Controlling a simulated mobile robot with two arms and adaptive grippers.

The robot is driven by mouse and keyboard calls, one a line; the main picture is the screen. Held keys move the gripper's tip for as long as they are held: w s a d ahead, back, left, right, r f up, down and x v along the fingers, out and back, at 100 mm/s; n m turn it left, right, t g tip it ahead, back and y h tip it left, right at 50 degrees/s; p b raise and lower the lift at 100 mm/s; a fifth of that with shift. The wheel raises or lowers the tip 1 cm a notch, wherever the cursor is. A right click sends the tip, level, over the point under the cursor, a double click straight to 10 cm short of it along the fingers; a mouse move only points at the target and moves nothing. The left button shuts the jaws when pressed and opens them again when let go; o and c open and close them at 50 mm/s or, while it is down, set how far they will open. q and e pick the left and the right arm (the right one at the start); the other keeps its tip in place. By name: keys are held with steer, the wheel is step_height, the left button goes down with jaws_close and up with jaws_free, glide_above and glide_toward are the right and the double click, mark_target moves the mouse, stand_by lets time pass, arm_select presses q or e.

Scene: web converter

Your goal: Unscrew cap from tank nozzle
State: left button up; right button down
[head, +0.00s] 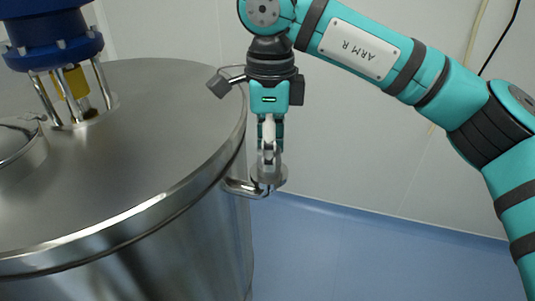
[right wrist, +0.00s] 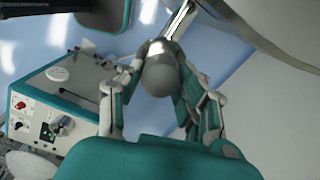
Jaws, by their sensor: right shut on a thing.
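The steel tank (head: 190,245) fills the left of the head view. A short metal nozzle (head: 240,188) sticks out from its side; it also shows in the right wrist view (right wrist: 178,22). A round grey cap (head: 268,175) sits at the nozzle's outer end. My right gripper (head: 268,158) points down from above, shut on the cap. In the right wrist view the cap (right wrist: 162,75) shows between the two fingers. The fingers partly hide it, and I cannot tell whether it is loose on the nozzle. My left gripper is not in view.
The tank's lid (head: 150,120) carries a blue motor flange (head: 55,50) and a round hatch (head: 18,142). The tank's rim is close to the left of my right gripper. The space over the blue floor (head: 370,250) to the right is free.

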steer(key=shift+r+n+p, duration=0.1)
steer(key=shift+n+p, duration=0.25)
steer(key=shift+n, duration=1.65)
steer(key=c, duration=0.9)
jaws_free()
steer(key=shift+f+m+b, duration=0.2)
steer(key=shift+m+b, duration=0.2)
steer(key=shift+m, duration=0.8)
steer(key=shift+r+m, duration=0.1)
steer(key=shift+m, duration=0.8)
